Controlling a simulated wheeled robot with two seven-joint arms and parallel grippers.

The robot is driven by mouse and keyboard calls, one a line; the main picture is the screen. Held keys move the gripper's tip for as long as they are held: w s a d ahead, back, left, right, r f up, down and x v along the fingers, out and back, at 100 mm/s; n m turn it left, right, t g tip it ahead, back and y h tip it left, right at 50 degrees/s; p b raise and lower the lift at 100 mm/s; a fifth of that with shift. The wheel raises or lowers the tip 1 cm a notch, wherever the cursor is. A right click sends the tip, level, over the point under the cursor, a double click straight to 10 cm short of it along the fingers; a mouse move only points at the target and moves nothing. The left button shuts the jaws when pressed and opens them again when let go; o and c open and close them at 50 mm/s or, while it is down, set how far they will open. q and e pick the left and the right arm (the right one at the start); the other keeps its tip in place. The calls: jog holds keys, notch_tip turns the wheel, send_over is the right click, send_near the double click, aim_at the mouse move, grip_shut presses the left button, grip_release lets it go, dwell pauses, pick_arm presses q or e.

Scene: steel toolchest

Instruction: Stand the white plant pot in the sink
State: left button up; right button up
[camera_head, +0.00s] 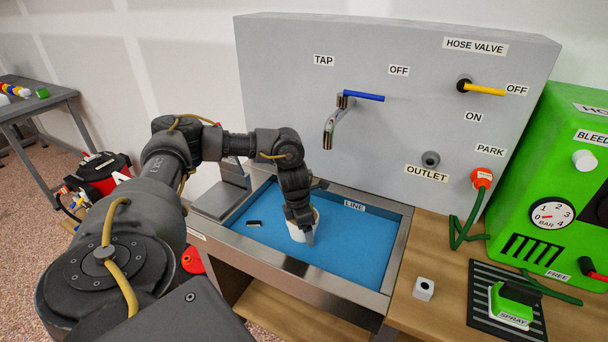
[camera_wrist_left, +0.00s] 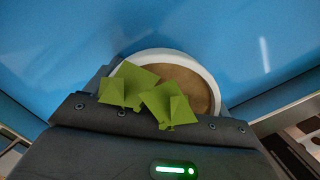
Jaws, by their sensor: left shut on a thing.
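The white plant pot (camera_head: 296,232) is inside the sink (camera_head: 349,264), over its blue floor; it looks upright. I cannot tell whether its base touches the floor. My left gripper (camera_head: 305,229) reaches down from above and is shut on the pot. The left wrist view shows the pot's white rim (camera_wrist_left: 213,82), brown soil and green leaves (camera_wrist_left: 150,92), with the gripper body covering the near side. My right gripper is not in view.
The tap (camera_head: 333,125) with a blue lever hangs from the grey panel behind the sink. A small dark object (camera_head: 254,223) lies on the sink floor, left of the pot. The sink's metal rim (camera_head: 290,266) surrounds it.

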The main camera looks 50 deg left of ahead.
pick_arm(q)
jog(key=shift+f, duration=0.35)
jog(key=o, duration=1.1)
jog(key=shift+o, duration=0.2)
jog(key=shift+r, duration=0.6)
jog(key=r, duration=0.5)
jog(key=shift+s+a+r, duration=0.1)
jog(key=shift+s+r, duration=0.1)
jog(key=shift+s, duration=0.2)
jog(key=shift+s+r, duration=0.1)
jog(key=shift+r, duration=0.4)
jog(key=shift+a+r, duration=0.1)
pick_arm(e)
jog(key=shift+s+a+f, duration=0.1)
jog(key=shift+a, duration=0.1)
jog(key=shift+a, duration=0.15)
